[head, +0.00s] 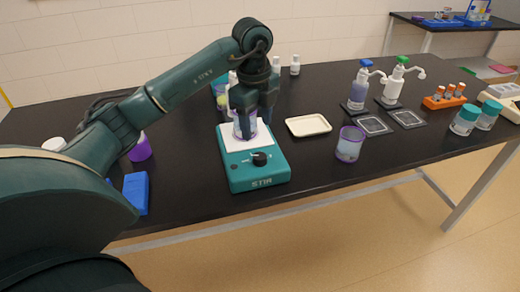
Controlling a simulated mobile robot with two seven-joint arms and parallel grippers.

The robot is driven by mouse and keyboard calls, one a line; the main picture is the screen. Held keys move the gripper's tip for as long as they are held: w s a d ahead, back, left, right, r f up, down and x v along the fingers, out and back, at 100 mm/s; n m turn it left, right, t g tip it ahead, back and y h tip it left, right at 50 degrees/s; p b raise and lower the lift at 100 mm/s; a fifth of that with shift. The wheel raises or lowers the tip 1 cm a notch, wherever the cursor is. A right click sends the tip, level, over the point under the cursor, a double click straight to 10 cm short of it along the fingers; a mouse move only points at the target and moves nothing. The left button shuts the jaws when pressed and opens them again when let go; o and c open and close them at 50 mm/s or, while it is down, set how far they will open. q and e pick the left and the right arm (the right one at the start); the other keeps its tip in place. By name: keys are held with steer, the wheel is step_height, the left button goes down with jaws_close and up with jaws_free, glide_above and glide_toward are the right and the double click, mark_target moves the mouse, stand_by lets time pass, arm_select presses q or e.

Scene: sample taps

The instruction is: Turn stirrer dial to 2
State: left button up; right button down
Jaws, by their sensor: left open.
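The teal stirrer (253,175) with a white top plate stands near the front edge of the black table. Its black dial (260,159) is on the front face, above the word STIR; the setting is too small to read. A clear beaker with a purple rim (243,128) stands on the white plate. My left gripper (254,112) is open and points down at the beaker, its fingers beside and partly in front of it. The gripper hides part of the beaker. I cannot tell whether a finger touches it. My right gripper is not in view.
A purple-rimmed cup (349,144) stands right of the stirrer, with a cream tray (308,125) behind it. Pump bottles (393,82), an orange rack (446,98) and teal-capped jars (465,120) are further right. A blue block (136,192) lies left. The table between stirrer and cup is clear.

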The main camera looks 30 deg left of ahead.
mark_target(259, 156)
arm_select(q)
steer(key=f, duration=1)
steer(key=shift+w+p, duration=0.35)
steer(key=shift+p, duration=0.05)
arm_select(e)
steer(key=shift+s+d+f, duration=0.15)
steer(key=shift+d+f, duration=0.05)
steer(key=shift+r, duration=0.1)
arm_select(q)
steer(key=shift+c, duration=0.8)
steer(key=c, duration=0.8)
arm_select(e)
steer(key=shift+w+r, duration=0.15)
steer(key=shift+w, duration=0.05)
